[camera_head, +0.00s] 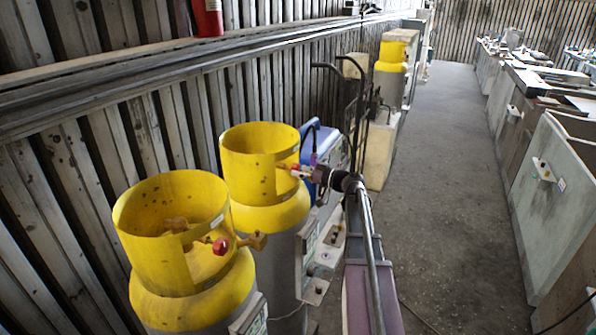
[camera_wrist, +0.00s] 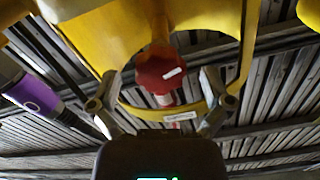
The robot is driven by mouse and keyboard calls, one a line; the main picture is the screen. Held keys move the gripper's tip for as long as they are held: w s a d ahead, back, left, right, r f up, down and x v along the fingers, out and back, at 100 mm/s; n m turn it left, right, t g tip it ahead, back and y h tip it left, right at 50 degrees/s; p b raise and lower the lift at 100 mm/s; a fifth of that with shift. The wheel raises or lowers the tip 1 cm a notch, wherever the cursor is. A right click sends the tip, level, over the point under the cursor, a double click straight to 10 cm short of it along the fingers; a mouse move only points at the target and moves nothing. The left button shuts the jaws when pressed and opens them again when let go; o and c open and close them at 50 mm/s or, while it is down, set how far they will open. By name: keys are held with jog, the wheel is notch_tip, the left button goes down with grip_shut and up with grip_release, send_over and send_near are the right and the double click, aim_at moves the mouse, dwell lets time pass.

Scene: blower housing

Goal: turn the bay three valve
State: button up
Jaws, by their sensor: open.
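Two gas cylinders with yellow collars stand close by in the head view, a nearer one (camera_head: 170,205) and a second one (camera_head: 255,150) behind it. The nearer one has a red valve knob (camera_head: 221,245) at its collar opening. My gripper (camera_head: 303,172) is at the second cylinder's valve, where a small bit of red knob (camera_head: 294,168) shows. In the wrist view my gripper (camera_wrist: 156,98) is open, with a red valve knob (camera_wrist: 160,68) between and just beyond its fingers. I see no clear grip on it. I cannot read which bay this is.
A slatted wall (camera_head: 60,150) with a ledge runs behind the cylinders. A third yellow-topped cylinder (camera_head: 392,55) stands farther back. The concrete aisle (camera_head: 440,160) between is clear, apart from a thin cable.

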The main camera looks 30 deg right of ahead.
jog(key=shift+w+a, duration=0.25)
jog(key=c, duration=1.1)
jog(key=shift+c, duration=0.2)
